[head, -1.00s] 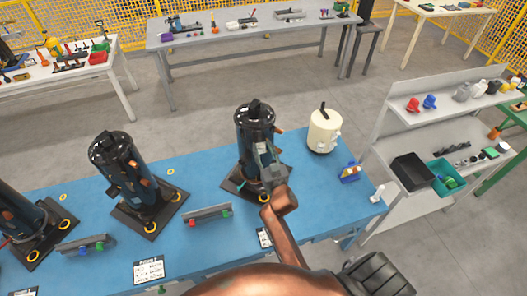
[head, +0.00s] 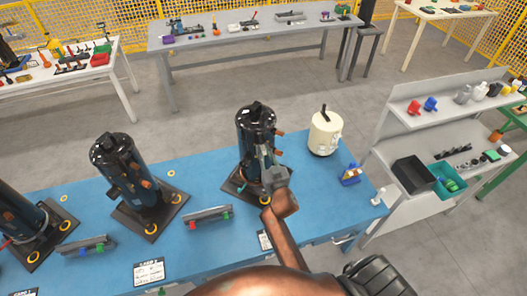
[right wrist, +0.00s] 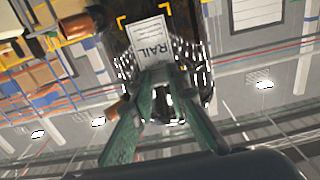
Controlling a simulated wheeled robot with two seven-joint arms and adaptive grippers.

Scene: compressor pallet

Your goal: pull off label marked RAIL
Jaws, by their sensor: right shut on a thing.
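The label marked RAIL (right wrist: 151,38) is a white tag with dark print, upside down in the right wrist view, lying against the dark body of a compressor. My right gripper (right wrist: 156,76) is shut on the label's near edge, its green-grey fingers covering that end. In the head view, my right gripper (head: 265,158) is at the front of the rightmost black compressor (head: 250,128), which stands upright on a dark base plate. The label cannot be made out there, hidden by the gripper. My left gripper is not in view.
Two more black compressors (head: 123,165) stand to the left on the blue table (head: 205,176). A cream tank (head: 323,136) stands close by on the right. A small rack (head: 207,214) lies in front. A grey shelf unit (head: 400,125) stands beyond the table's right end.

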